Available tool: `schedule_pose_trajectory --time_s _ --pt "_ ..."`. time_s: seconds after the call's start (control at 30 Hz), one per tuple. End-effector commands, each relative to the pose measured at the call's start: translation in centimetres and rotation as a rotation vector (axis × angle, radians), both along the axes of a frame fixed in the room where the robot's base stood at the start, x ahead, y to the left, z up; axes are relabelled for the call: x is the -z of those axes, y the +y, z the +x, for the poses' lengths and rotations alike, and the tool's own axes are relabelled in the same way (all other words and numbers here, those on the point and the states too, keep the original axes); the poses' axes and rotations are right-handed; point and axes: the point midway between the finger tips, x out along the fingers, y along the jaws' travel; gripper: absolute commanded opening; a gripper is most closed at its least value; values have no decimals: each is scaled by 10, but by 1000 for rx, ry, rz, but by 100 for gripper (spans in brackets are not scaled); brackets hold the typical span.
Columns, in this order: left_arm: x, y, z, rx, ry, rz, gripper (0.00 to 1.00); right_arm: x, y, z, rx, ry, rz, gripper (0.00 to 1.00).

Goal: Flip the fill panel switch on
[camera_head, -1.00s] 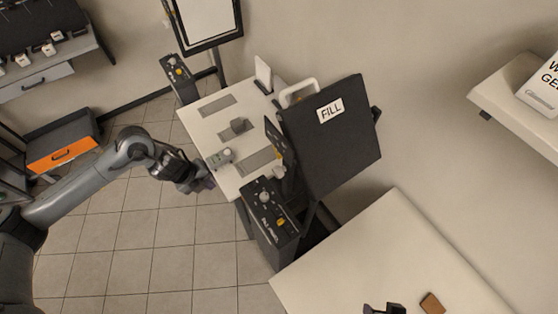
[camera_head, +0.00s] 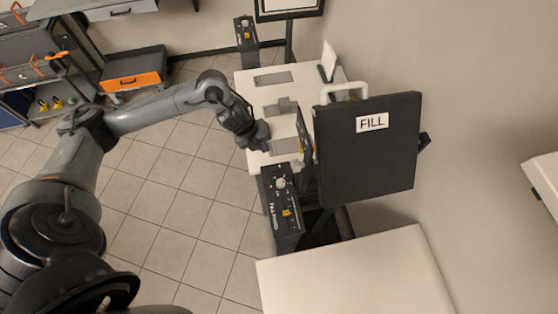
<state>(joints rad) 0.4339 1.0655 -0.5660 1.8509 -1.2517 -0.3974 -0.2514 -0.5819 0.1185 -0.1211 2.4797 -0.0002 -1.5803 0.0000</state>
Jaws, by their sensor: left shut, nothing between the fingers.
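The black fill panel (camera_head: 366,170), with a white FILL label (camera_head: 372,122), stands tilted beside the white table (camera_head: 262,92). A dark control box (camera_head: 283,205) stands at the table's near edge. It bears a pale round knob (camera_head: 281,183) and a small yellow part (camera_head: 287,212); its lettering is too small to read surely, and I cannot tell the switch position. My left gripper (camera_head: 258,138) is shut and empty over the table's near left edge, beyond the control box. It hides part of the tabletop. My right gripper is not in view.
A second dark control box (camera_head: 245,38) stands at the table's far end. A bare pale surface (camera_head: 365,270) is at lower right. Tiled floor left of the table is clear.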

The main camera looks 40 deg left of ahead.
Motion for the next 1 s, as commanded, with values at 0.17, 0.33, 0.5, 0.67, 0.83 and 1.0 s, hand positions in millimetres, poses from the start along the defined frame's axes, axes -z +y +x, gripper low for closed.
schedule_pose_trajectory --time_s 0.17,0.33,0.5,0.67,0.83,1.0 --pt "9 -2 3 -2 2 -2 0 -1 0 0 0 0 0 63" --pt "31 -7 9 -2 3 -3 0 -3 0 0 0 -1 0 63" --pt "61 -14 17 -2 4 -4 0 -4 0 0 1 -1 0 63" --pt "88 -20 25 -1 4 -3 0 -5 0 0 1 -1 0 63" --pt "111 -25 32 -2 3 -2 0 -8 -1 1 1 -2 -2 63" --pt "125 -27 36 -1 2 0 0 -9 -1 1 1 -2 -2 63"
